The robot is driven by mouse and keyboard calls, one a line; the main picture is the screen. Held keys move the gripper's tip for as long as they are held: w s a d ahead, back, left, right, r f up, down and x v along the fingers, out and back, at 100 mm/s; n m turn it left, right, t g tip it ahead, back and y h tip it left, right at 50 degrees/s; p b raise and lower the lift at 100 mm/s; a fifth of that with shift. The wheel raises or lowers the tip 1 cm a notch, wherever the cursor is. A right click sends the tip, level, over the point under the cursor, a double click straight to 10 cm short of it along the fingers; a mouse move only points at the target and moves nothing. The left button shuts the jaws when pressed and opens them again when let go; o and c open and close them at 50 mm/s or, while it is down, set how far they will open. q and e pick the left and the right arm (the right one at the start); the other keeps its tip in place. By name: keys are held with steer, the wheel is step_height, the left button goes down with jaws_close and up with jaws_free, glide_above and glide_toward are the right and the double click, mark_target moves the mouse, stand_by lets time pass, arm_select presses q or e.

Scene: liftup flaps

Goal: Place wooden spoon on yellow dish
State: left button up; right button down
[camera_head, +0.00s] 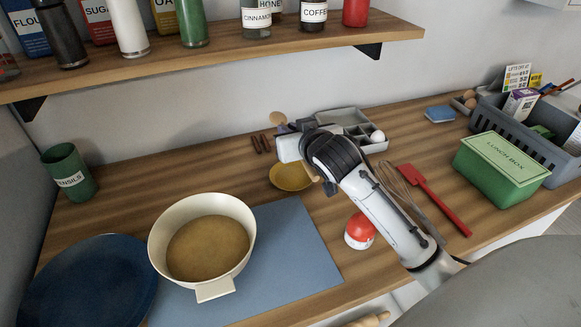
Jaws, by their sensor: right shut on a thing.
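The yellow dish (289,177) lies on the wooden counter, just left of and partly behind my right arm. My right gripper (288,128) is above the counter behind the dish and is shut on the wooden spoon. The spoon's round tan end (278,118) shows just beyond the fingers. Most of the spoon's length is hidden by the gripper and wrist. The spoon looks apart from the dish. My left gripper is not in view.
A cream pot (203,240) stands on a blue mat (292,240). A grey divided tray (344,119) is behind my wrist. A red-topped jar (359,231), whisk (396,184), red spatula (433,200) and green lunch box (500,170) are right. A shelf (230,48) overhangs the back.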

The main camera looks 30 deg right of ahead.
mark_target(289, 172)
step_height(289, 172, down, 8)
steer(key=shift+a+f, duration=0.1)
steer(key=shift+f, duration=0.1)
steer(key=shift+f, duration=0.1)
steer(key=shift+f, duration=0.5)
steer(key=c, duration=1.8)
jaws_free()
steer(key=shift+o, duration=0.2)
steer(key=shift+r, duration=0.1)
steer(key=shift+r, duration=0.25)
steer(key=v, duration=1.2)
steer(key=shift+r, duration=0.25)
